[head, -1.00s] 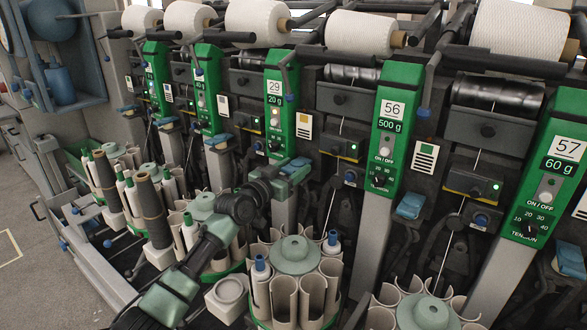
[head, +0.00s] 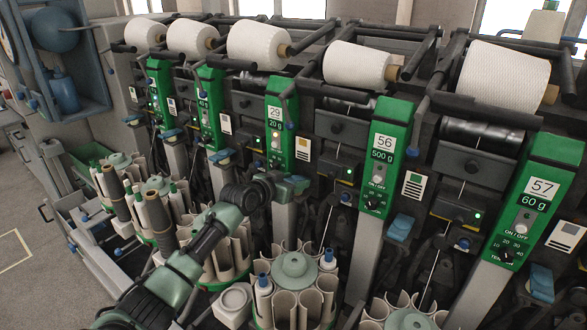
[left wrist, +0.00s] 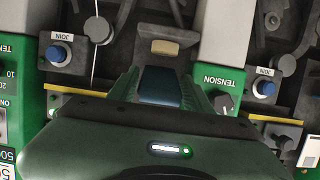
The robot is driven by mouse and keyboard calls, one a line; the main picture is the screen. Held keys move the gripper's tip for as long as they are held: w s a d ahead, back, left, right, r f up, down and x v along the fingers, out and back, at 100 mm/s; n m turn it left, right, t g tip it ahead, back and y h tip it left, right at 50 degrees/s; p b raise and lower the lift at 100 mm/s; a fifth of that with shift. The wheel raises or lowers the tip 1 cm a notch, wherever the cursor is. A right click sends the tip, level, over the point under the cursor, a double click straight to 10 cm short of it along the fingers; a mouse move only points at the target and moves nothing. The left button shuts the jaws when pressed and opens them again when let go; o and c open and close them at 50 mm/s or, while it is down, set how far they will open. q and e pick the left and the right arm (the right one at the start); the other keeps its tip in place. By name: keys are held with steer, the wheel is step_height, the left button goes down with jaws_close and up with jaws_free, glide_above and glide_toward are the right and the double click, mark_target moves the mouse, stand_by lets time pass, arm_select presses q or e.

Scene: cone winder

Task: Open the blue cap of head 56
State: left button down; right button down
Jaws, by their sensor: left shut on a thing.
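My left gripper (head: 298,183) is low between these two panels, close to the post below 29. In the left wrist view, which is upside down, its fingers are closed around a dark blue cap (left wrist: 160,86). Another blue cap (head: 400,227) sits to the right of the 56 post. My right gripper is not in view.
Round bobbin magazines (head: 295,268) stand below and in front of the machine, close under my left arm. Blue JOIN buttons (left wrist: 57,53) and a tension knob (left wrist: 225,103) flank the gripper. Bare floor (head: 30,280) lies at far left.

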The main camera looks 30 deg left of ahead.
mark_target(299, 179)
arm_select(q)
steer(key=r+g+p, duration=0.1)
steer(key=p, duration=0.2)
steer(key=w+r+g+p, duration=0.1)
steer(key=r+g+p, duration=0.1)
steer(key=p, duration=0.1)
steer(key=shift+w+d+g+y+p, duration=0.1)
steer(key=shift+w+g+y+p, duration=0.2)
steer(key=shift+g+p, duration=0.45)
steer(key=shift+w+r+g, duration=0.1)
steer(key=shift+w+g, duration=0.15)
steer(key=shift+g, duration=0.45)
steer(key=shift+w+r+g, duration=0.1)
steer(key=shift+w+g, duration=0.1)
steer(key=shift+g, duration=0.45)
steer(key=shift+d, duration=0.1)
steer(key=c, duration=0.7)
jaws_free()
steer(key=shift+s+f, duration=0.1)
steer(key=shift+f, duration=0.05)
